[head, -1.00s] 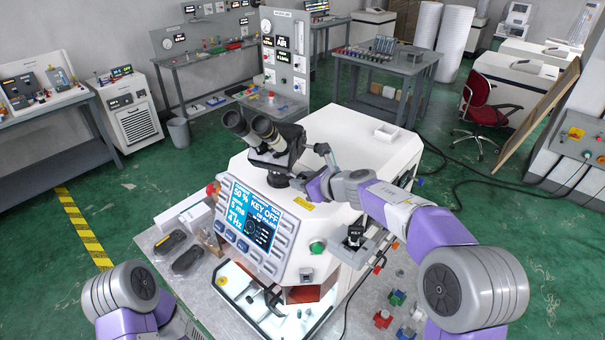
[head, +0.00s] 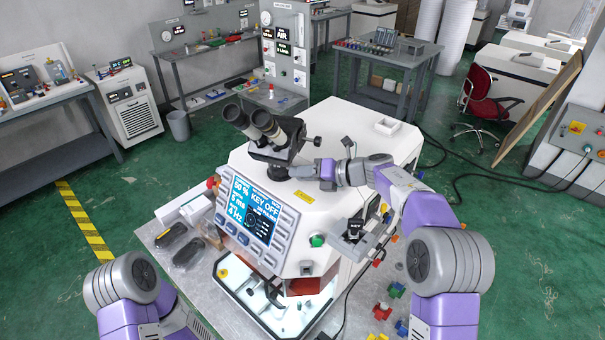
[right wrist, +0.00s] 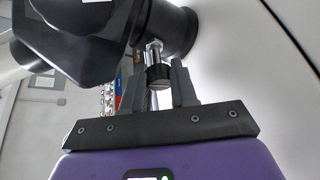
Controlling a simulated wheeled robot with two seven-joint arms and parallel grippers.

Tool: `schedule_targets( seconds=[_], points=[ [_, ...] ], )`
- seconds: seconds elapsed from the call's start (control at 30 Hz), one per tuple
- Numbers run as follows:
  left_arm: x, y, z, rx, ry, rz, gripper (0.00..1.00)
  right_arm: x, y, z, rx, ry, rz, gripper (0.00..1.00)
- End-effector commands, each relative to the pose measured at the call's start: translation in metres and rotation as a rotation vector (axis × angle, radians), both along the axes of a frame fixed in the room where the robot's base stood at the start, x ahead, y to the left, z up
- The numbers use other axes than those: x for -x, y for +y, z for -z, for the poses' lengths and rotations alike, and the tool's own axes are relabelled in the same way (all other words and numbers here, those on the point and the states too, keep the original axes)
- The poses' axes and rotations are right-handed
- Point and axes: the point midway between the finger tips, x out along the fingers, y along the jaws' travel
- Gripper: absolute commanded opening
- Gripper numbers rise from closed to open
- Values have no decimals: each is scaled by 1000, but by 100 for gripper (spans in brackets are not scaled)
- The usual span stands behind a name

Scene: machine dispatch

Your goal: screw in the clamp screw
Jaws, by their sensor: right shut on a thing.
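The clamp screw (right wrist: 157,74) has a dark ribbed head and a shiny shank, seen in the right wrist view. Its shank points at the dark round neck (right wrist: 176,32) under the microscope eyepieces (head: 258,124). My right gripper (right wrist: 157,88) is shut on the screw head, one finger on each side. In the head view this gripper (head: 292,171) lies low over the white machine, just right of the microscope neck, and the screw is too small to make out there. I cannot tell how deep the shank sits. My left forearm shows at bottom left; its gripper is not visible.
Coloured parts (head: 382,311) lie on the grey bench at lower right.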

Motion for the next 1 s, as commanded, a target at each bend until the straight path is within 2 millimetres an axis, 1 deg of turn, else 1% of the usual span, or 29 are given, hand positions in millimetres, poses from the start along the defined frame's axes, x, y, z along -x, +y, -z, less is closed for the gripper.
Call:
schedule_targets(
  seconds=[0.2, 0.4, 1.0],
  points=[
    [0, 0, 0, 0, 0, 0, 43, -1, -1, 2, -102, 106, 3, 0],
    [0, 0, 0, 0, 0, 0, 43, 0, -1, 2, -163, 167, 2, 0],
    [0, 0, 0, 0, 0, 0, 43, 0, -1, 2, -197, 203, 1, 0]
  ],
)
